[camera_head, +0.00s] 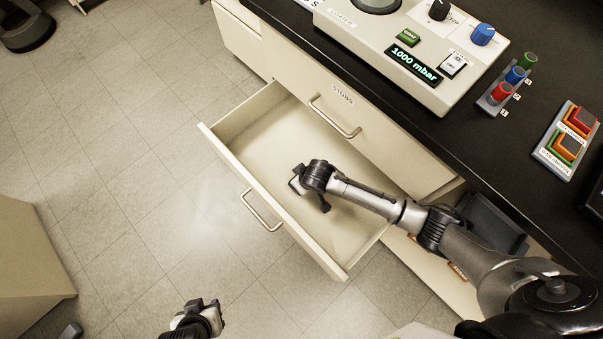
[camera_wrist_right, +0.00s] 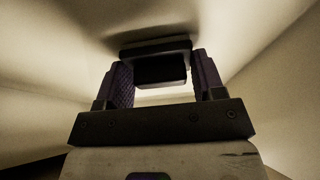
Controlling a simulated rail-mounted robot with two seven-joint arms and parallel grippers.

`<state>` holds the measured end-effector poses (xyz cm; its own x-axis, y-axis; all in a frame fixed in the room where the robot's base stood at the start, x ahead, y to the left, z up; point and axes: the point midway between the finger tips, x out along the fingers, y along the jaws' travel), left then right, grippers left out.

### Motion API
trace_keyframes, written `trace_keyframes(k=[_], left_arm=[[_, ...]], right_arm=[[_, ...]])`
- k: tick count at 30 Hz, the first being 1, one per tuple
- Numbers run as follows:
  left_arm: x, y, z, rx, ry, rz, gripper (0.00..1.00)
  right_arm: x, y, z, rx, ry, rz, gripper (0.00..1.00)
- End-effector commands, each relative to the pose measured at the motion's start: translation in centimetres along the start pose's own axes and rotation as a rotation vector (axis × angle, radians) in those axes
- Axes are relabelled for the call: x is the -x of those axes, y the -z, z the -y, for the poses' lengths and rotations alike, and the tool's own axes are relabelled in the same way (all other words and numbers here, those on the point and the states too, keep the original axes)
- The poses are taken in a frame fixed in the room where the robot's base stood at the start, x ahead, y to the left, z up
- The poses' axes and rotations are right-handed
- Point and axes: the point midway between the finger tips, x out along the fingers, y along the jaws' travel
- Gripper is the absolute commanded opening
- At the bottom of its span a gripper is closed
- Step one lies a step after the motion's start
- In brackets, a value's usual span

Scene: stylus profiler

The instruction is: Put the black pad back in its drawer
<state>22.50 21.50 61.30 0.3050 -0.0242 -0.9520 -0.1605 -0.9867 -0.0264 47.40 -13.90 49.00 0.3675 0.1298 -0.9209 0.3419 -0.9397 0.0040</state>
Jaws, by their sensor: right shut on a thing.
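The open cream drawer (camera_head: 240,160) is pulled out below the closed front labelled STUBS, and its visible floor looks bare. My right arm reaches in from the right, and its gripper (camera_head: 311,190) is inside the drawer's outline, near the middle. In the right wrist view the fingers (camera_wrist_right: 163,85) are shut on the black pad (camera_wrist_right: 158,52), with pale drawer walls around. In the head view the pad is hidden or merges with the dark gripper. My left gripper (camera_head: 203,308) is at the bottom, over the floor and away from the drawer; its jaw gap is unclear.
The black counter (camera_head: 400,150) holds a white instrument (camera_head: 420,85) reading 1000 mbar, a rack of coloured knobs (camera_head: 503,96) and a small tray (camera_head: 568,143). A dark grey object (camera_head: 490,222) lies in an open space right of the drawer.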

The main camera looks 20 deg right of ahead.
Motion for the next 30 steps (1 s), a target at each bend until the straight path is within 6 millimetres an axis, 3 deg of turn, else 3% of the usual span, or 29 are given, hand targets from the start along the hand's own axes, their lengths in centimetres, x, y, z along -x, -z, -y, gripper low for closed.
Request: trace_keyframes(k=[7,8,15,24,30], left_arm=[[0.1,0.0,0.1,-0.003,0.002,0.000,0.37],[0.1,0.0,0.1,-0.003,0.003,0.000,0.37],[0.1,0.0,0.4,-0.012,0.009,0.001,0.37],[0.1,-0.1,0.4,-0.013,0.010,0.001,0.37],[2.1,0.6,0.3,-0.009,0.007,0.001,0.37]], right_arm=[[-0.3,-0.1,0.0,-0.001,0.000,0.000,0.20],[-0.3,-0.1,0.0,-0.001,0.000,0.000,0.64],[-0.3,-0.1,0.0,-0.001,0.000,0.000,0.87],[0.0,0.0,0.0,0.000,0.000,-0.001,0.88],[3.0,0.2,-0.1,0.000,0.000,-0.001,0.88]])
